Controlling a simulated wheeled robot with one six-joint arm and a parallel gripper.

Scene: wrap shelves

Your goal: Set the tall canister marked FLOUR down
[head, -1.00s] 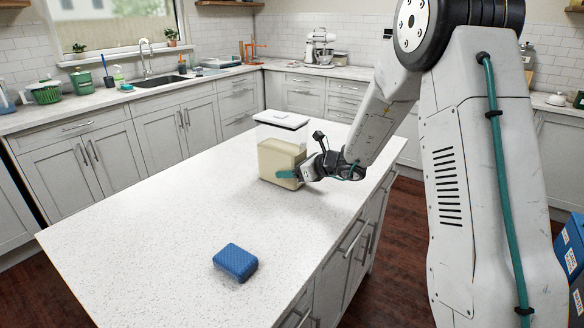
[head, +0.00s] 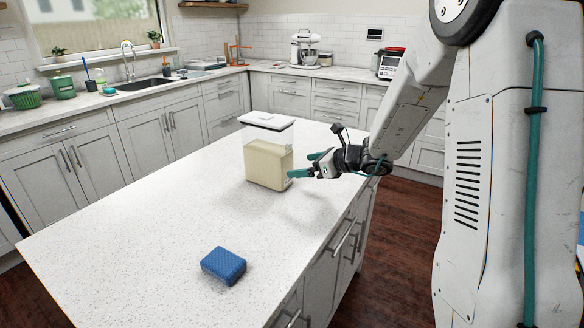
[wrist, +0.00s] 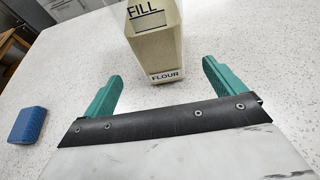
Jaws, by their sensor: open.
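The tall clear canister with pale flour in it and a white lid (head: 268,164) stands upright on the island counter (head: 130,225). In the wrist view the canister (wrist: 155,50) shows its FLOUR label and a FILL mark, just beyond my fingertips. My gripper (head: 303,165) is open and empty, to the right of the canister and apart from it.
A blue sponge (head: 223,265) lies on the counter nearer the front, and it also shows at the left of the wrist view (wrist: 28,125). The counter around the canister is otherwise clear. A sink (head: 145,84) and a stand mixer (head: 305,48) are on the back counters.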

